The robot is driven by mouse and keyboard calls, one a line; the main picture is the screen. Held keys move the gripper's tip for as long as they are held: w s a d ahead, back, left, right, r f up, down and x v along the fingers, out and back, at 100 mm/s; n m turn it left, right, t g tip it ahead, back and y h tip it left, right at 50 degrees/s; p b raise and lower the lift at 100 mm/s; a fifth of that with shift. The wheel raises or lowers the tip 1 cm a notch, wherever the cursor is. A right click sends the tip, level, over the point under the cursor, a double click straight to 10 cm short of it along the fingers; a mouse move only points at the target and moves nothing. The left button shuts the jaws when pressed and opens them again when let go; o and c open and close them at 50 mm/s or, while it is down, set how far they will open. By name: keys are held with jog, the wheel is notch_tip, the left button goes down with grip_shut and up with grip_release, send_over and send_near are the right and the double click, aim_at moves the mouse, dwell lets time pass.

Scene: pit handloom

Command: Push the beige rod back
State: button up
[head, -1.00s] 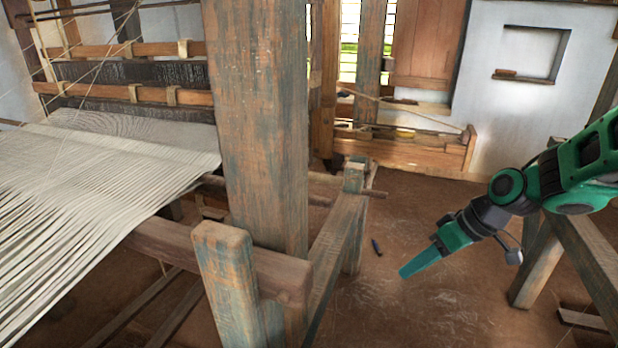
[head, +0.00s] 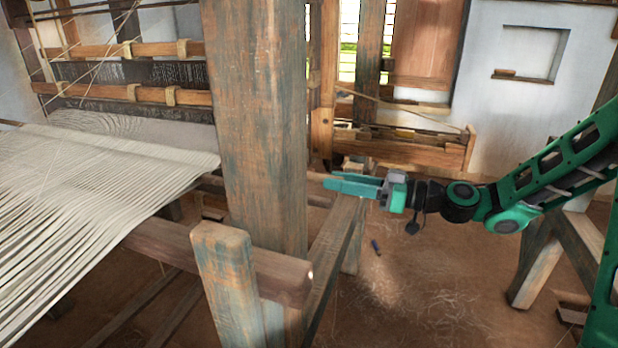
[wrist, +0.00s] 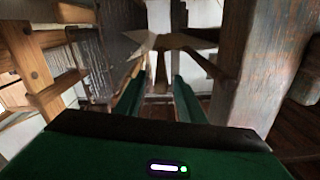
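The beige rod (head: 316,177) appears to be the light wooden bar emerging right of the thick post in the head view. Its right part is hidden behind my gripper. My gripper (head: 328,184) points left, level with the rod and above the low side rail. In the wrist view my gripper (wrist: 157,85) has its two green fingers apart with a gap between them, so it is open. I see nothing clearly held. Whether a finger touches the rod, I cannot tell.
The thick upright post (head: 255,120) stands left of my gripper. The woven warp (head: 90,185) spreads at the left. A short post (head: 228,270) and side rail (head: 335,245) are below.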

jog(key=x, duration=0.8)
